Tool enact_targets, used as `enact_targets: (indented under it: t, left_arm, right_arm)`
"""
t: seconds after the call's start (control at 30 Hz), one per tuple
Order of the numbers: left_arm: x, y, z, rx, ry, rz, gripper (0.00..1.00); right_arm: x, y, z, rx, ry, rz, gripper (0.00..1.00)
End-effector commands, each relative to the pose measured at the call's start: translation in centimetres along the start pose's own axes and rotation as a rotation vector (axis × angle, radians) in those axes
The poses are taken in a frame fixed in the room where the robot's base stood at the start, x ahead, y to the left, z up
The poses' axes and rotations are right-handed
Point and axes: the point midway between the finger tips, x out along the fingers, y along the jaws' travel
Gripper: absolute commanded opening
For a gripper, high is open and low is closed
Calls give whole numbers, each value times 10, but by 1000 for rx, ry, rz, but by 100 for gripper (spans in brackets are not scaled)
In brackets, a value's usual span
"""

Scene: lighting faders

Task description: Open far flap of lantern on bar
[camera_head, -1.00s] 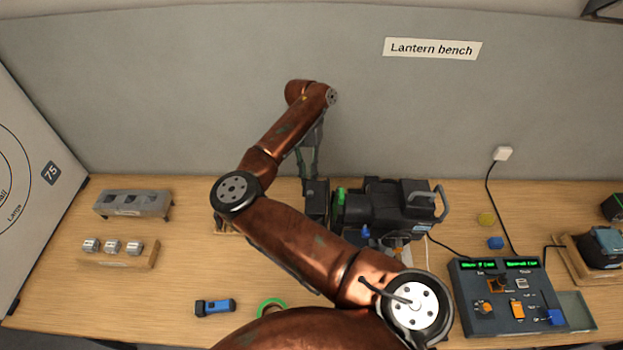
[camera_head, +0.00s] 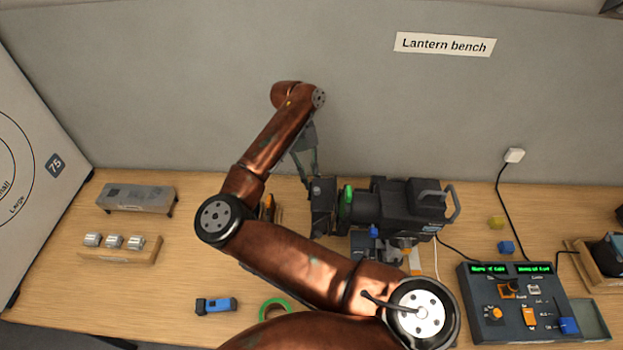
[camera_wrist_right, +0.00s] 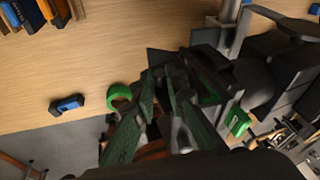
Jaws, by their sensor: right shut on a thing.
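My right gripper (camera_head: 306,177) comes down from behind at the far side of the flaps, fingers nearly together. In the right wrist view the fingertips (camera_wrist_right: 168,82) close at a dark plate (camera_wrist_right: 163,58), apparently the far flap; the contact is mostly hidden by the fingers. The lantern body (camera_wrist_right: 262,82) is right of them. My left gripper is not in view.
A control desk (camera_head: 530,305) with lit displays stands at the right. A blue torch (camera_head: 216,305) and green tape roll (camera_head: 274,308) lie in front. A grey holder (camera_head: 137,198) and a wooden block with metal cylinders (camera_head: 118,248) stand left. My right arm covers the middle.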

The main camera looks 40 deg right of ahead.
Motion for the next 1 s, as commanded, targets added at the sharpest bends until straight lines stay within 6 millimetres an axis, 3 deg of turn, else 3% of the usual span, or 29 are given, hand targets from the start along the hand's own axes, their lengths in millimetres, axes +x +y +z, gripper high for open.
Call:
enact_targets:
  t: [0.23, 0.27, 0.5, 0.83, 1.0]
  left_arm:
    - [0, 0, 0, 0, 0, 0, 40]
    - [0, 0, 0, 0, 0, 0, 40]
    - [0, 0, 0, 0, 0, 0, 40]
    - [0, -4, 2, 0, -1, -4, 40]
    - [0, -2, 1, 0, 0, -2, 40]
  right_arm:
    - [0, 0, 0, 1, 1, 0, 0]
    - [0, 0, 0, 1, 1, 0, 13]
    - [0, 0, 0, 1, 0, 0, 29]
    - [-3, 0, 0, 1, -1, 0, 30]
    - [-25, 0, 1, 0, -3, 0, 30]
